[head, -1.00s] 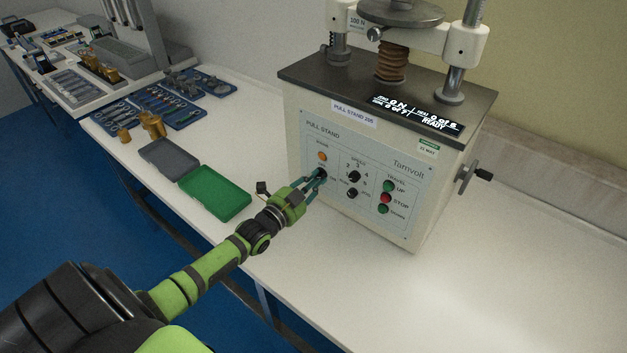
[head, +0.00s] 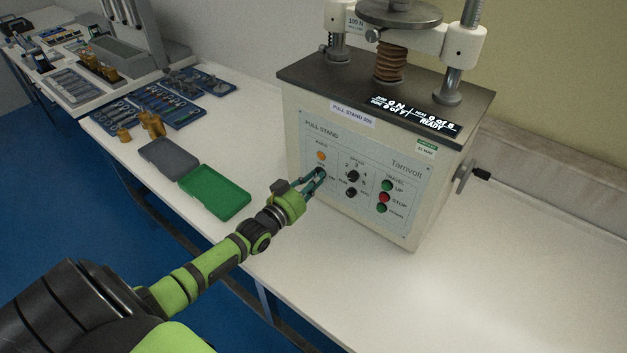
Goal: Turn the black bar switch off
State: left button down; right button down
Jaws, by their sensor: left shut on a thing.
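The pull stand (head: 345,215) is a cream box with a dark top, and its front panel faces me. The black bar switch (head: 320,173) sits at the panel's left, below an orange lamp (head: 320,156). My left gripper (head: 318,178) is at this switch with its fingertips closed on it. The fingers hide much of the switch, so I cannot read its angle. The display (head: 415,115) on top is lit and shows "READY". My right gripper is not in view.
Black knobs (head: 353,176) and green and red travel buttons (head: 384,197) are right of the switch. A green tray (head: 215,195) and a grey tray (head: 168,154) lie left of the stand. The white table (head: 470,270) is clear at the front right.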

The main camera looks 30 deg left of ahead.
pick_arm(q)
jog(key=shift+n, duration=0.9)
jog(key=c, duration=1.2)
grip_release()
jog(key=shift+s, duration=0.1)
jog(key=s, duration=0.8)
jog(key=s+a, duration=0.1)
jog(key=s, duration=0.3)
